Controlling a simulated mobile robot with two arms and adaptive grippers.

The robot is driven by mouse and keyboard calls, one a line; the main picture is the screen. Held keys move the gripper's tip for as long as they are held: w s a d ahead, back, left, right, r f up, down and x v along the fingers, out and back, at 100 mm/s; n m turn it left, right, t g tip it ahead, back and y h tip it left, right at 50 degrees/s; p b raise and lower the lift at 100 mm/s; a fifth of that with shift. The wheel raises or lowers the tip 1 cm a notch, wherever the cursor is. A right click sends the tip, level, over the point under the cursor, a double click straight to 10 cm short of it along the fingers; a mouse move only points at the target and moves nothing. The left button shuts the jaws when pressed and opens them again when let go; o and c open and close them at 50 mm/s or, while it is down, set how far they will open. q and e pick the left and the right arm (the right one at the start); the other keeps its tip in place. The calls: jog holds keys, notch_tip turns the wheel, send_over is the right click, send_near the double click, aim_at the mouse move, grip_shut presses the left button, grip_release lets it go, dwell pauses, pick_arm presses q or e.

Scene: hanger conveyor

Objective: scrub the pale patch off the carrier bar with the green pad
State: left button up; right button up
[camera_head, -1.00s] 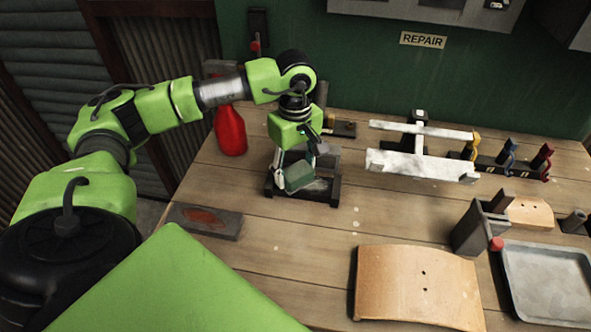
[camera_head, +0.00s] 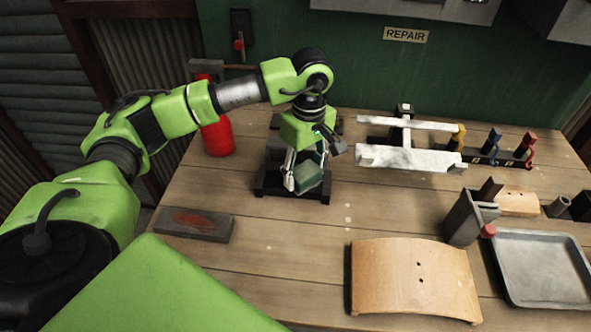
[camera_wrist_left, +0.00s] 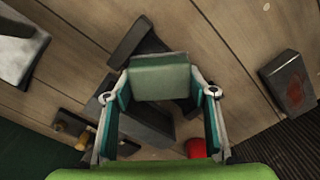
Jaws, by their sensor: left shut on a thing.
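My left gripper (camera_head: 306,180) is shut on the green pad (camera_head: 309,176), above a dark stand (camera_head: 268,186). In the left wrist view the pad (camera_wrist_left: 160,79) sits between the two fingertips, with the dark stand (camera_wrist_left: 132,38) behind it. I cannot tell whether the pad touches the stand. The carrier bar (camera_head: 410,159) is a pale, mottled bar to the right of the gripper, apart from the pad. Whitish areas show along it, but the patch's edges are unclear. A second pale bar (camera_head: 385,121) lies behind it. My right gripper is not in view.
A red bottle (camera_head: 217,137) stands behind left and a grey block with a reddish top (camera_head: 195,224) lies front left. Coloured hooks (camera_head: 493,146) stand right of the bar. A curved wooden panel (camera_head: 414,280) and a grey tray (camera_head: 545,268) lie in front. Tabletop before the bar is clear.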

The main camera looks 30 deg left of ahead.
pick_arm(q)
jog(key=shift+w+d+r, duration=0.1)
jog(key=shift+w+d, duration=0.1)
jog(key=shift+d, duration=0.3)
jog(key=shift+w+d+r, duration=0.1)
jog(key=shift+w+d, duration=0.1)
jog(key=shift+d, duration=0.25)
jog(key=shift+c, duration=0.6)
jog(key=shift+r, duration=0.1)
jog(key=shift+w+r+p, duration=0.2)
jog(key=shift+r+p, duration=0.15)
jog(key=shift+r, duration=0.25)
jog(key=shift+c, duration=0.4)
jog(key=r, duration=0.1)
jog(key=d+r+p, duration=0.1)
jog(key=w+r+p, duration=0.1)
jog(key=r, duration=0.1)
jog(key=shift+d, duration=0.25)
jog(key=shift+c, duration=0.2)
jog(key=shift+s+a+r, duration=0.2)
jog(key=shift+a, duration=0.05)
jog(key=shift+s+a, duration=0.15)
jog(key=shift+a, duration=0.15)
jog(key=shift+f, duration=0.1)
jog(key=shift+d, duration=0.1)
